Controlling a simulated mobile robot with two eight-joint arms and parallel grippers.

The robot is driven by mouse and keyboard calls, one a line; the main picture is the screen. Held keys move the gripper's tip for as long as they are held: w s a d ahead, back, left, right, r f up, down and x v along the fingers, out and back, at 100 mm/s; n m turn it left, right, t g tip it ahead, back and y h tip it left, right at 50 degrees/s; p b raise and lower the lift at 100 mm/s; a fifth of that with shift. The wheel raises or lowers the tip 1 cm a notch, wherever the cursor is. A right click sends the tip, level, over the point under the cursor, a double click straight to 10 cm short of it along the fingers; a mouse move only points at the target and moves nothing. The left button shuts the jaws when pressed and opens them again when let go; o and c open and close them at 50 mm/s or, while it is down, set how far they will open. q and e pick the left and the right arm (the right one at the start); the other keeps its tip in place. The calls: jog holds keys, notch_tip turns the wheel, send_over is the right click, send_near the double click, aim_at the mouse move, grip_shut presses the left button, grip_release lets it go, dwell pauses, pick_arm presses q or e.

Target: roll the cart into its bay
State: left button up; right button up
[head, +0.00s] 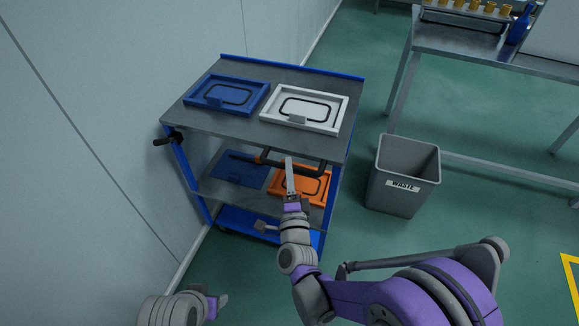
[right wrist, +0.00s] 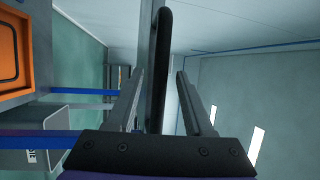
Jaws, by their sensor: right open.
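The cart (head: 240,132) stands against the left wall, with a blue frame and grey shelves. Its dark push handle (head: 308,170) runs along the near side, just under the top shelf. My right gripper (head: 289,166) is open at this handle. In the right wrist view the dark handle bar (right wrist: 162,60) stands between the two open fingers (right wrist: 160,88), with a gap visible on each side. My left gripper (head: 220,303) is low at the bottom left, apart from the cart; its jaws are too small to read.
The cart's top shelf holds a blue tray (head: 227,94) and a white tray (head: 304,108); an orange tray (head: 318,190) lies below. A grey waste bin (head: 401,180) stands right of the cart, before a metal table (head: 463,47). A yellow floor line (head: 571,276) shows at right.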

jog(key=shift+x, duration=0.75)
grip_shut()
dwell(0.9)
